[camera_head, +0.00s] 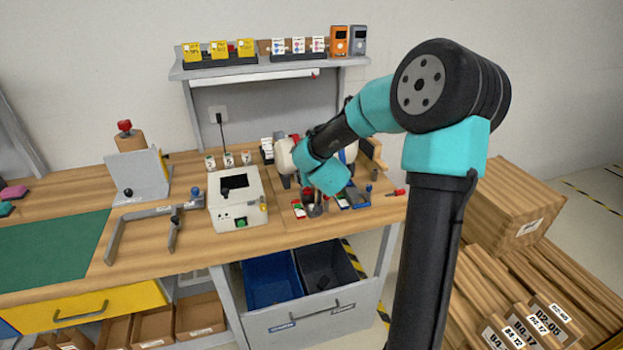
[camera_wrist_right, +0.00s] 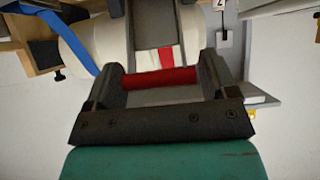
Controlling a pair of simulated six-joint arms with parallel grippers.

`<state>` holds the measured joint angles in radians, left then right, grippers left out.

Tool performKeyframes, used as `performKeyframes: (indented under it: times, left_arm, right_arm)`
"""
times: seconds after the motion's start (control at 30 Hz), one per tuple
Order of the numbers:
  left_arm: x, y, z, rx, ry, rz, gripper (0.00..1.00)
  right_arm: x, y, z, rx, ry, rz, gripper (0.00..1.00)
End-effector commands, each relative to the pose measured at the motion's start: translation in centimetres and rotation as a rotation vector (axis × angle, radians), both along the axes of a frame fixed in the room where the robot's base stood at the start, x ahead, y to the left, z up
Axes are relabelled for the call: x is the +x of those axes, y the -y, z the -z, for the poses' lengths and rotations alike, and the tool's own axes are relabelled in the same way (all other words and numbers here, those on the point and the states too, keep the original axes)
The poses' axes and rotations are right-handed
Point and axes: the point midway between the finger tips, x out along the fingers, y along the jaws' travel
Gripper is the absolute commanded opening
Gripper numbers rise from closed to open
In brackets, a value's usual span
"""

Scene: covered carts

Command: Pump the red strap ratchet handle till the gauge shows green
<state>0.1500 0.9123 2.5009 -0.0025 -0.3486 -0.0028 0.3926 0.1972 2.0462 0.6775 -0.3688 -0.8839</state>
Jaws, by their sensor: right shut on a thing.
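The red ratchet handle (camera_wrist_right: 160,78) is a red bar across the middle of the right wrist view. My right gripper (camera_wrist_right: 157,84) is shut on it, with a dark finger at each side. A red strap (camera_wrist_right: 166,58) runs over a white rounded body (camera_wrist_right: 92,45) just beyond the bar. In the head view my right gripper (camera_head: 315,208) points down at the right part of the bench, and my arm hides most of the ratchet. Small red, white and green panels (camera_head: 298,209) lie beside it; I cannot tell which is the strap's gauge or its reading. My left gripper is not in view.
A white box with a dark screen (camera_head: 236,205) and a grey U-shaped bar (camera_head: 117,238) stand left of the ratchet. A blue strap (camera_wrist_right: 68,38) hangs over the white body's left. A green mat (camera_head: 50,255) covers the bench's left. Bins (camera_head: 270,282) sit below.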

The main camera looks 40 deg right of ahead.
Motion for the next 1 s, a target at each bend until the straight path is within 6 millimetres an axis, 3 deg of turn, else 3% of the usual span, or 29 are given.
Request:
performKeyframes:
  times: [0.4,0.43,0.63,1.0]
  left_arm:
    - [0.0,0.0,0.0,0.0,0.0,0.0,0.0]
    - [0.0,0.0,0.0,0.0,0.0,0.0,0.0]
    - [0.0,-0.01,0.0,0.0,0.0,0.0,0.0]
    - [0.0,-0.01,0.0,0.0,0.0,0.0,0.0]
  right_arm:
    - [0.17,0.11,-0.11,-0.003,0.002,0.0,0.36]
    - [0.16,0.11,-0.1,-0.003,0.002,0.0,0.82]
    - [0.12,0.07,-0.05,-0.002,0.0,0.0,1.0]
    - [-0.29,-0.13,-0.32,-0.001,0.0,-0.001,1.0]
